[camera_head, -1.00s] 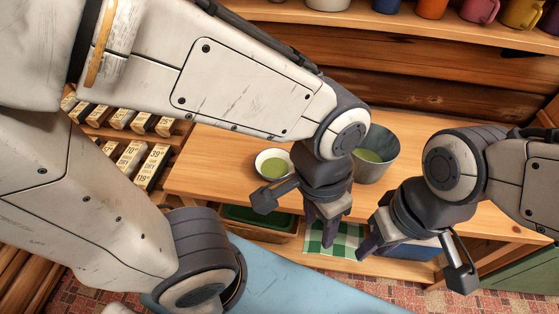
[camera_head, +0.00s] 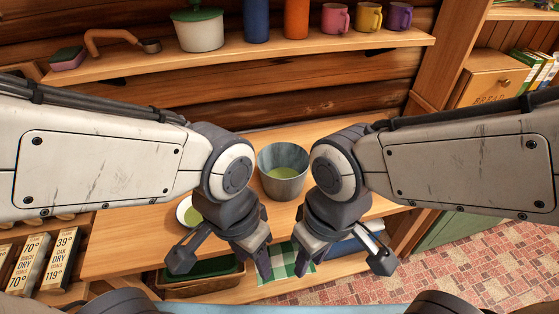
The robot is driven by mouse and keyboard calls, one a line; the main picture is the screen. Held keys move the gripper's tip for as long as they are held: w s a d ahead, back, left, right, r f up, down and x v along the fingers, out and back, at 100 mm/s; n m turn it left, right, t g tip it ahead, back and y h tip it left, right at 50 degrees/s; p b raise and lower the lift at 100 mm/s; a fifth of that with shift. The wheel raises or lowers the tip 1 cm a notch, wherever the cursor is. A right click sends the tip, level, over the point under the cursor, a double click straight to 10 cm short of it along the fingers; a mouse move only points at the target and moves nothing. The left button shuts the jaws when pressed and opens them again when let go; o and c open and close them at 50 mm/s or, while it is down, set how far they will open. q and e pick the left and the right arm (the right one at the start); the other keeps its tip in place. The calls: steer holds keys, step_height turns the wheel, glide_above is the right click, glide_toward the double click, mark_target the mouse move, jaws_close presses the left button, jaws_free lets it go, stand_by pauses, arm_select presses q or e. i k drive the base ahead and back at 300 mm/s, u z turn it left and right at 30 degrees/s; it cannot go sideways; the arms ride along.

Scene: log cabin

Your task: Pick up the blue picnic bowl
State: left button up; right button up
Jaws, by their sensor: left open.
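A grey-blue, bucket-shaped bowl (camera_head: 283,187) with pale green contents stands upright on the wooden counter, in the middle of the head view. My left gripper (camera_head: 262,262) is open and points down in front of the bowl, a little to its left. My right gripper (camera_head: 302,260) points down in front of the bowl, a little to its right, and its jaw gap is hard to make out. Both grippers look apart from the bowl. My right wrist is close to the bowl's right edge in the picture.
A small white bowl (camera_head: 185,204) with green contents stands left, partly behind my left wrist. A shelf (camera_head: 320,49) with mugs and a lidded pot runs above. Below the counter are a basket (camera_head: 190,284) and a green checked cloth (camera_head: 287,262).

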mark_target(186, 215)
steer(key=z, duration=1.8)
steer(key=k, duration=1.05)
steer(key=u, duration=1.65)
steer(key=i, duration=0.5)
steer(key=u, duration=0.05)
